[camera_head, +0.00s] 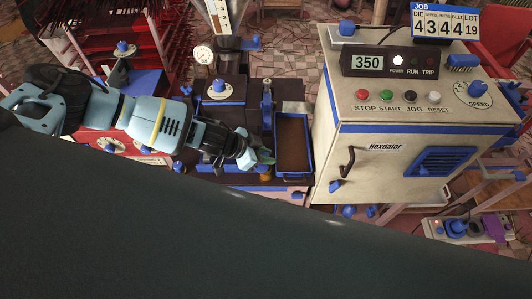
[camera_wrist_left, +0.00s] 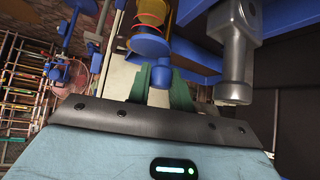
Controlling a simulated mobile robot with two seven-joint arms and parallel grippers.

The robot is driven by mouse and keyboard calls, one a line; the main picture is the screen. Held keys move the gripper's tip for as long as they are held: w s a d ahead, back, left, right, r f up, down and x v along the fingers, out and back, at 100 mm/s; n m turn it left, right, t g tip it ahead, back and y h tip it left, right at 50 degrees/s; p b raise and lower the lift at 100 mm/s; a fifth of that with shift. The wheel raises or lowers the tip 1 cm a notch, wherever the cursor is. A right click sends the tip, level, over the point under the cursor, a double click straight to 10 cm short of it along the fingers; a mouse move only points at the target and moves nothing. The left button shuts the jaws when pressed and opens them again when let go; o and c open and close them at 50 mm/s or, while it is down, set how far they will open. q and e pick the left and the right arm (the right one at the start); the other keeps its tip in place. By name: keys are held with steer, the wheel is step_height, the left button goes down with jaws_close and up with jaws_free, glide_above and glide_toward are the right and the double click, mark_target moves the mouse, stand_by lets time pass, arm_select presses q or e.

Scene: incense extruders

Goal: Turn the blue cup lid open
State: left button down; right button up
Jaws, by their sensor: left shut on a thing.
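My left arm comes in from the left in the head view, and its gripper (camera_head: 262,158) is at the left edge of a blue-rimmed tray. In the left wrist view the green fingers (camera_wrist_left: 160,84) are closed at a blue lid (camera_wrist_left: 150,47), seemingly on the knob below its disc. The lid sits at the end of an amber cup (camera_wrist_left: 150,14) with reddish bands. I cannot tell whether the lid is turned. In the head view the gripper covers the lid, and a bit of amber (camera_head: 265,172) shows beside it. My right gripper is not in view.
The blue-rimmed tray (camera_head: 308,172) lies right of the gripper. A cream control cabinet (camera_head: 350,185) with a dark handle (camera_head: 347,161) stands farther right. In the left wrist view a grey metal cylinder (camera_wrist_left: 234,60) hangs close to the right of the fingers.

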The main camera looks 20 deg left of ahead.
arm_select(q)
steer(key=shift+w+m+g+h+b, duration=0.1)
steer(key=shift+m+g+h+b, duration=0.3)
steer(key=shift+m+g, duration=0.6)
steer(key=shift+m+g+h, duration=0.3)
steer(key=shift+m+g, duration=0.5)
steer(key=shift+m, duration=0.7)
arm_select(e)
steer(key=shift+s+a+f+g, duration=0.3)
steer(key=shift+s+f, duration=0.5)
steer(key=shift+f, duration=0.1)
arm_select(q)
steer(key=c, duration=1.3)
jaws_free()
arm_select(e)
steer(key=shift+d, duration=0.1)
arm_select(q)
steer(key=shift+o, duration=0.2)
steer(key=shift+p+v, duration=0.4)
steer(key=shift+v, duration=3.6)
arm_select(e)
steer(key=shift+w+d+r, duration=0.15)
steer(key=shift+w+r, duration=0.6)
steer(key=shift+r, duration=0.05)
